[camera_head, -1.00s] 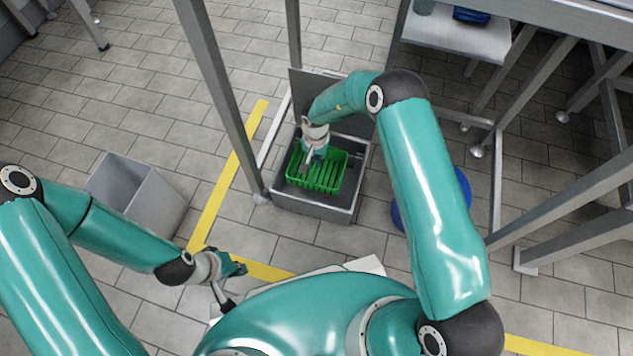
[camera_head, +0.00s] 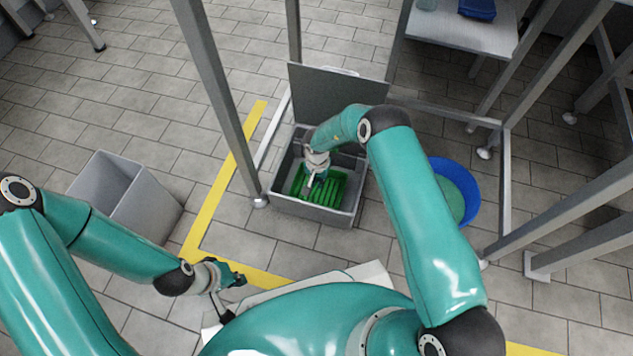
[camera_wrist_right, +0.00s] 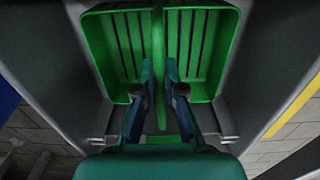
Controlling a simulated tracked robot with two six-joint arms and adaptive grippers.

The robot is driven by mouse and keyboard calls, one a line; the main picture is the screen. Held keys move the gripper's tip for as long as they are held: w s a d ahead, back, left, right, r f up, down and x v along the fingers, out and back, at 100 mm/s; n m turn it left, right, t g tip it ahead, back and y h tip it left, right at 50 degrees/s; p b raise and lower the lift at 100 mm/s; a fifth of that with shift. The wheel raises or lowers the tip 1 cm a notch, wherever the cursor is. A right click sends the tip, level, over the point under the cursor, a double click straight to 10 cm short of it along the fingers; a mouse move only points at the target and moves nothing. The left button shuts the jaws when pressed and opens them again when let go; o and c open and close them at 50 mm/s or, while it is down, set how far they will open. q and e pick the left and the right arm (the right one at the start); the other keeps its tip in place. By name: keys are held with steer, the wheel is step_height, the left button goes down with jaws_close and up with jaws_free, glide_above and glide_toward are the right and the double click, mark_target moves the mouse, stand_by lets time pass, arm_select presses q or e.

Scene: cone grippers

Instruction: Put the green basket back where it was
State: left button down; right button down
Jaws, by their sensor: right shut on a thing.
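The green basket (camera_head: 333,188) is inside the grey box (camera_head: 312,213), with its rim below the top of the box walls. My right gripper (camera_head: 309,190) reaches down into the box from above. In the right wrist view, the fingers of my right gripper (camera_wrist_right: 160,85) are shut on the upright middle part of the green basket (camera_wrist_right: 205,45). The basket looks empty. Whether it touches the box floor is hidden. My left gripper (camera_head: 238,281) hangs low at the front, away from the box; its finger gap is too small to make out.
The box's grey lid (camera_head: 335,95) stands open at the back. A metal post (camera_head: 218,100) rises close to the box's left side. A blue tub (camera_head: 470,205) stands to the right, a grey bin (camera_head: 125,200) to the left. Yellow tape (camera_head: 225,185) marks the floor.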

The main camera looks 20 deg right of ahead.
steer(key=c, duration=1.3)
jaws_free()
steer(key=shift+r, duration=0.15)
step_height(320, 180, up, 12)
steer(key=p, duration=0.5)
steer(key=s+d+f+n+t+h, duration=0.1)
steer(key=s+d+n+t+h, duration=0.1)
steer(key=s+d, duration=0.5)
steer(key=s+a+r+n+y, duration=0.1)
steer(key=s+a+y, duration=0.1)
steer(key=s, duration=0.4)
steer(key=s+a+r+g+y, duration=0.1)
steer(key=s+a+r+y, duration=0.1)
steer(key=s+a, duration=0.3)
steer(key=s+a+r+n+y, duration=0.1)
steer(key=s+a+y, duration=0.1)
steer(key=s, duration=0.5)
steer(key=shift+s+a+r+n, duration=0.15)
steer(key=shift+a+n, duration=0.15)
steer(key=shift+a, duration=0.55)
